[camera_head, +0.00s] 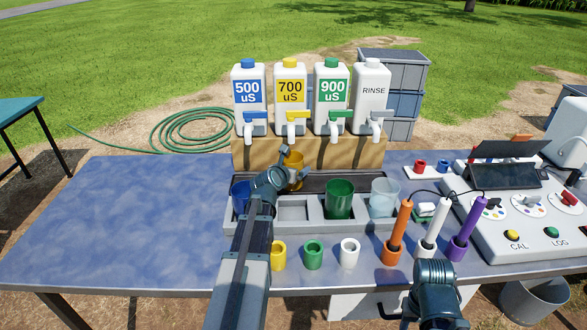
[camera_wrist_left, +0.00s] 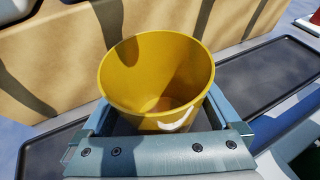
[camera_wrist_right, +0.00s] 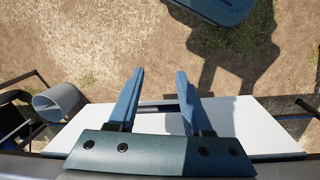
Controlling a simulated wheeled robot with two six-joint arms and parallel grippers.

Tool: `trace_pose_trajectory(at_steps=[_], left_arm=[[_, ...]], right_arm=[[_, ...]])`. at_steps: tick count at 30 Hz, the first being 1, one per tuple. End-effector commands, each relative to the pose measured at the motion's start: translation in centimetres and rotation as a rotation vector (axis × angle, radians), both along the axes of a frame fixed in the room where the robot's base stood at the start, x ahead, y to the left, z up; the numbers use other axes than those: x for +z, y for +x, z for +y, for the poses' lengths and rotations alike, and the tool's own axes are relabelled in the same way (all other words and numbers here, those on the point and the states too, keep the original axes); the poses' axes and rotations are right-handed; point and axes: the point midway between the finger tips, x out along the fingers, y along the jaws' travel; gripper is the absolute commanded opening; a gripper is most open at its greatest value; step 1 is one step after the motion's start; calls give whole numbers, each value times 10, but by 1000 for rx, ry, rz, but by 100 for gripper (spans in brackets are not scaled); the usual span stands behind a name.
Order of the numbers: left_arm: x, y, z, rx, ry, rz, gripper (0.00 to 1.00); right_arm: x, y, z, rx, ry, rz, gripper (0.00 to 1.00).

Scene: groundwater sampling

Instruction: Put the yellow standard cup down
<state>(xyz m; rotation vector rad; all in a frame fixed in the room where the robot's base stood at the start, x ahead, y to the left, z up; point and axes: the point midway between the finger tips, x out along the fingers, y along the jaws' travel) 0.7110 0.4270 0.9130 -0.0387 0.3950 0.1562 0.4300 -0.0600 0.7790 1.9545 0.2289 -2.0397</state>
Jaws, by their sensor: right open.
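The yellow cup (camera_head: 295,168) is below the yellow tap of the 700 uS bottle (camera_head: 290,97), at the dark drip tray in front of the wooden stand. My left gripper (camera_head: 291,158) is shut on it. In the left wrist view the yellow cup (camera_wrist_left: 157,75) sits upright between the fingers, its inside looking empty. I cannot tell whether its base touches the tray. The grey cup rack (camera_head: 293,226) holds a blue cup (camera_head: 241,196), a green cup (camera_head: 339,199) and a clear cup (camera_head: 384,197); the slot (camera_head: 292,208) between blue and green is empty. My right gripper (camera_wrist_right: 160,100) is open and empty.
Yellow, green and white small holders (camera_head: 314,254) stand in front of the rack. Orange, white and purple probes (camera_head: 430,240) stand to the right, beside the meter console (camera_head: 510,215). The table's left half (camera_head: 130,215) is clear.

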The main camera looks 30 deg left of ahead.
Motion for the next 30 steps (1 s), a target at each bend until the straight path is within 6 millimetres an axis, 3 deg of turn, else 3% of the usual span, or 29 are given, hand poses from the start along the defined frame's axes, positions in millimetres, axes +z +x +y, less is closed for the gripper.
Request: trace_pose_trajectory(at_steps=[10, 21, 30], left_arm=[[7, -3, 0, 0, 0, 0, 100], [36, -71, -12, 1, -1, 0, 100], [49, -105, -17, 0, -1, 0, 100]], right_arm=[[7, 0, 0, 0, 0, 0, 50], [36, 0, 0, 0, 0, 0, 50], [49, 0, 0, -1, 0, 0, 50]])
